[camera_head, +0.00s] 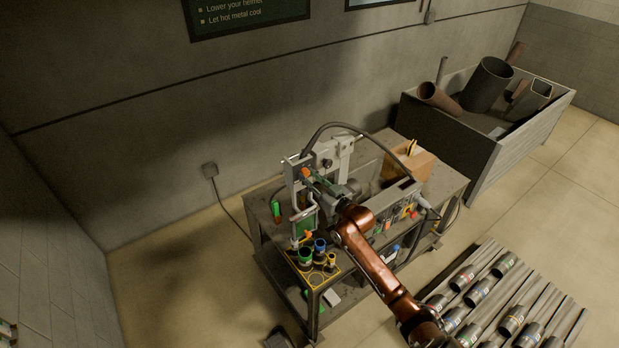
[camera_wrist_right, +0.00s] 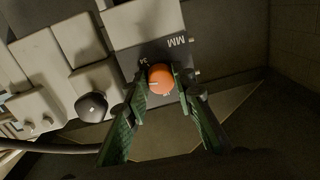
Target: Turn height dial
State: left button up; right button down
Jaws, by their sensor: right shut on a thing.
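The height dial is an orange round knob (camera_wrist_right: 160,79) with a pale mark, on a grey plate with "MM" and a number printed on it, in the wrist view. In the head view the orange knob (camera_head: 305,172) is on the upright grey machine (camera_head: 297,190) on the workbench. My right gripper (camera_wrist_right: 160,88) is shut on the knob, its green-padded fingers on either side of it. It also shows in the head view (camera_head: 312,177), its copper arm reaching up from the lower right. A small green and grey part at the lower left edge is perhaps my left gripper (camera_head: 8,331), mostly cut off.
A black round knob (camera_wrist_right: 92,106) is beside the machine's grey blocks. The bench (camera_head: 263,228) carries several coloured cups, a wooden box (camera_head: 424,164) and a control panel. A scrap bin (camera_head: 515,150) stands behind right; pipes on a rack (camera_head: 490,300) lie front right.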

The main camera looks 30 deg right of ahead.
jog(key=n+b, duration=0.1)
jog(key=n, duration=0.3)
jog(key=shift+d+n, duration=0.1)
jog(key=shift+n, duration=0.2)
jog(key=n, duration=0.5)
jog(key=shift+b, duration=0.35)
jog(key=n, duration=0.5)
jog(key=shift+r+n+h+b, duration=0.15)
jog(key=shift+n+h+b, duration=0.15)
jog(key=shift+b, duration=0.1)
jog(key=n, duration=0.4)
jog(key=shift+b, duration=0.4)
jog(key=shift+n, duration=0.4)
jog(key=c, duration=1.6)
grip_release()
